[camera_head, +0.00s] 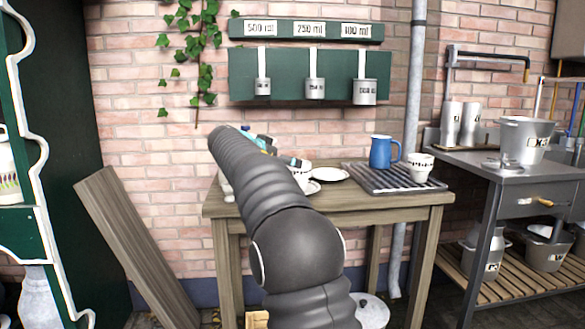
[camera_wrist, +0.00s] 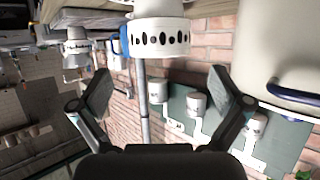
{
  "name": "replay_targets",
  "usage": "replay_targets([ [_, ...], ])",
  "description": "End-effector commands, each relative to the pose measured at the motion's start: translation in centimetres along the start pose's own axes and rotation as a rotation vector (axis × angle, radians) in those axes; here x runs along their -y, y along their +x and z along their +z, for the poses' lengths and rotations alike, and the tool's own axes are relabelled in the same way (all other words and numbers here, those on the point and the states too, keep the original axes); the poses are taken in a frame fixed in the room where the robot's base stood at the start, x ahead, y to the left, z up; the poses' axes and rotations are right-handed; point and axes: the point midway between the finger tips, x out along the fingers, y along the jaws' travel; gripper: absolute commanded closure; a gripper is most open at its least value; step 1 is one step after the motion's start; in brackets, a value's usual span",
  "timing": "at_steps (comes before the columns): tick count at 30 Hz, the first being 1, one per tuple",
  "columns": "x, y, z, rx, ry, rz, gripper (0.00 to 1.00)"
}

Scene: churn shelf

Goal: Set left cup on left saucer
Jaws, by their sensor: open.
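A white cup (camera_head: 303,174) with a dark pattern stands on the wooden table, partly hidden by my arm in the head view. In the wrist view the cup (camera_wrist: 158,37) appears inverted at the top centre, in line with the gap between my fingers. My gripper (camera_wrist: 157,92) is open and empty; its fingers do not touch the cup. In the head view the gripper is mostly hidden behind my arm. One white saucer (camera_head: 314,187) shows beside my arm, just below the cup; I cannot tell whether they touch. Another saucer (camera_head: 330,174) lies bare, further right.
A blue mug (camera_head: 380,152) and a second white cup (camera_head: 420,166) stand on the ribbed drying mat (camera_head: 385,180) at the right. A cream vessel with a blue handle (camera_wrist: 275,45) is close by in the wrist view. Measuring cups hang on the green wall board (camera_head: 295,82).

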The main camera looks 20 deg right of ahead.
Motion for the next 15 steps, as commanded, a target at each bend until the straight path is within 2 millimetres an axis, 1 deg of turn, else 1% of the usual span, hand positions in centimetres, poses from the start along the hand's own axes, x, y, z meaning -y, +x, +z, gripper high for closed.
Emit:
replay_targets([
  [1,0.1,-1.1,0.1,0.0,0.0,-0.002,0.0],
  [3,0.0,-2.2,0.1,0.0,0.0,-0.002,0.0],
  [6,0.1,-3.5,0.1,0.0,-0.001,-0.001,0.0],
  [10,0.0,-4.5,0.1,0.0,-0.001,0.0,0.0],
  [15,0.0,-4.8,0.0,0.0,-0.001,0.0,0.0],
])
